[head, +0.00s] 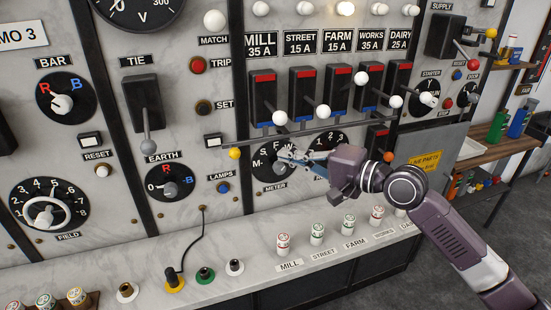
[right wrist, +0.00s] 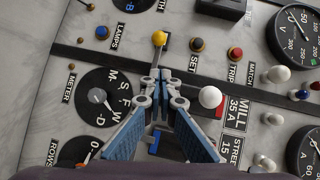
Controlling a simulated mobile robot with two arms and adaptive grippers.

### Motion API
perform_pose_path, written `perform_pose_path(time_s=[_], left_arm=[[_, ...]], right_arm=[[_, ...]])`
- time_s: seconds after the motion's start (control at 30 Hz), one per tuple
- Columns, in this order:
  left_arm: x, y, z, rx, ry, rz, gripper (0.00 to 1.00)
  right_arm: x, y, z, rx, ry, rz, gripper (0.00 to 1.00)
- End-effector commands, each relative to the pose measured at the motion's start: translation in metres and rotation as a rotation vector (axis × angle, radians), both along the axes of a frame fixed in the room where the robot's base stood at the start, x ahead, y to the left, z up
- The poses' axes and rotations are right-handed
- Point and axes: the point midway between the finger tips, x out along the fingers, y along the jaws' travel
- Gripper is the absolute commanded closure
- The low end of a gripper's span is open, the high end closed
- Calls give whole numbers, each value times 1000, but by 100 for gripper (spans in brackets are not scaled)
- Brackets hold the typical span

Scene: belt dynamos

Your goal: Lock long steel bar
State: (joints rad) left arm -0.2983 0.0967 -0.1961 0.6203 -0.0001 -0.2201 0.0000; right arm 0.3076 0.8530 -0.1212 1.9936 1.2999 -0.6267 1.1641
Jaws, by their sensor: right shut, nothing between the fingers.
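The long steel bar (head: 252,136) runs across the panel below the row of feeder switches. A yellow knob (head: 235,153) is near its left end and also shows in the right wrist view (right wrist: 159,38). My right gripper (head: 284,154) is shut and empty, just below the bar and in front of the meter dial. In the right wrist view its fingertips (right wrist: 160,76) point toward the yellow knob, with a small gap between. The gripper hides part of the meter dial (head: 270,168). My left gripper is not in view.
White-knobbed switch levers (head: 323,112) stick out above the gripper. An orange knob (head: 389,157) is at the right, near my right arm. A marble ledge below holds labelled plugs (head: 283,243) and a corded plug (head: 174,278). Shelves (head: 490,140) stand at far right.

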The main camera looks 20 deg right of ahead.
Motion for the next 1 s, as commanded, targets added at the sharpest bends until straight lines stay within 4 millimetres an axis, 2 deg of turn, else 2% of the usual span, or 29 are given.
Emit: perform_pose_path(time_s=[0.13,0.4,0.77,0.87,0.97,1.0], left_arm=[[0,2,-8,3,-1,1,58],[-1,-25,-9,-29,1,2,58],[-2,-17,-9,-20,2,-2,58],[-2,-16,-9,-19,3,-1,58],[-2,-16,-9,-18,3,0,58],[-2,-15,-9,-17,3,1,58]], right_arm=[[-12,-10,-1,0,2,-1,100],[-17,-12,3,-1,1,0,100],[-17,-12,2,-2,1,0,100],[-21,-6,-14,-39,8,10,100],[-33,9,-55,-147,23,37,100],[-42,17,-78,-211,30,55,100]])
